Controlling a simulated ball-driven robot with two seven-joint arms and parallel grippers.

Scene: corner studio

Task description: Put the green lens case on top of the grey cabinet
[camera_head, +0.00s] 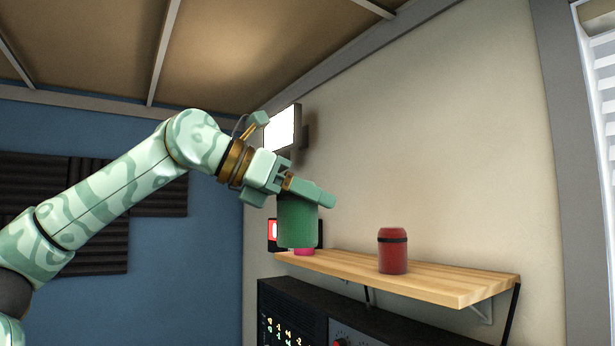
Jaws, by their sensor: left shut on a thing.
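The green lens case (298,226) is an upright green cylinder in the upper middle of the head view. My left gripper (303,191) comes in from the left and is shut on the top of the case. The case hangs in front of the left end of a wooden shelf; whether it touches the shelf I cannot tell. I cannot make out a cabinet that is clearly grey. My right gripper is not in view.
A red lens case with a black band (392,251) stands on the wooden shelf (450,280). A pink thing (304,252) is partly hidden behind the green case. Dark equipment with lit buttons (290,325) stands below the shelf. A bright panel (281,130) is on the wall.

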